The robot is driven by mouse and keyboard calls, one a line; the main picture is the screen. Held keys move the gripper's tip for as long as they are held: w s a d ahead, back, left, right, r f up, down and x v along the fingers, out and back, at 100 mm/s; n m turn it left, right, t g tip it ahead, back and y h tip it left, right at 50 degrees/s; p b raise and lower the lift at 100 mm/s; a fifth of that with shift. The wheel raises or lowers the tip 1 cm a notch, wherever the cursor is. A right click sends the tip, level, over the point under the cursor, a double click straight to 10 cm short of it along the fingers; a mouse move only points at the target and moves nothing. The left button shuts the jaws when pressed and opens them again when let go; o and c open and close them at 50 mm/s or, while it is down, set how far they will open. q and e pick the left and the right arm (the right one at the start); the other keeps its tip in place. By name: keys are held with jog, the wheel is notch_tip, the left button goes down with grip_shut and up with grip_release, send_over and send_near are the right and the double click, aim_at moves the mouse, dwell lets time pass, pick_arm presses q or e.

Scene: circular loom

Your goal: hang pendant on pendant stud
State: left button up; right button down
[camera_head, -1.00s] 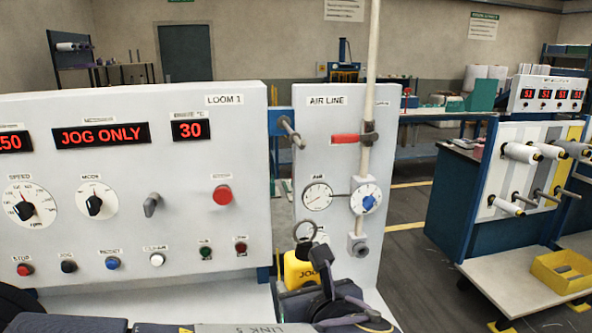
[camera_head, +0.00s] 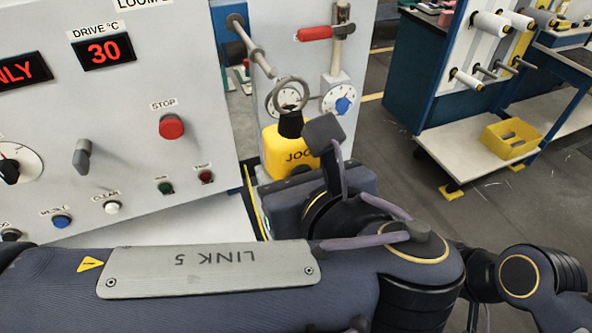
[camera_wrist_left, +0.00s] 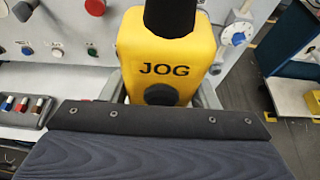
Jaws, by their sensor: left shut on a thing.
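The pendant (camera_head: 284,152) is a yellow box marked JOG, with a black neck and a grey ring (camera_head: 269,98) on top. It hangs upright in my left gripper (camera_wrist_left: 160,98), which is shut on its lower part; the pendant fills the middle of the left wrist view (camera_wrist_left: 160,50). In the head view the fingers are mostly hidden. The pendant stud (camera_head: 258,55) is a grey peg sticking out from a blue bracket between the two panels. The ring appears just below and right of the stud tip, apart from it in the picture; the depth gap is unclear. My right gripper is not in view.
The loom panel (camera_head: 130,130) with its red stop button (camera_head: 172,127) stands left. The air line panel, with a red-handled valve (camera_head: 315,33) and gauges, is close behind the pendant.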

pick_arm(q)
jog(key=r+x, duration=0.2)
jog(key=x, duration=0.7)
jog(key=shift+w+a, duration=0.15)
jog(key=shift+w, duration=0.25)
dwell(0.5)
jog(key=shift+f, duration=0.1)
dwell(0.4)
jog(key=o, duration=1.3)
jog(key=shift+c, duration=0.2)
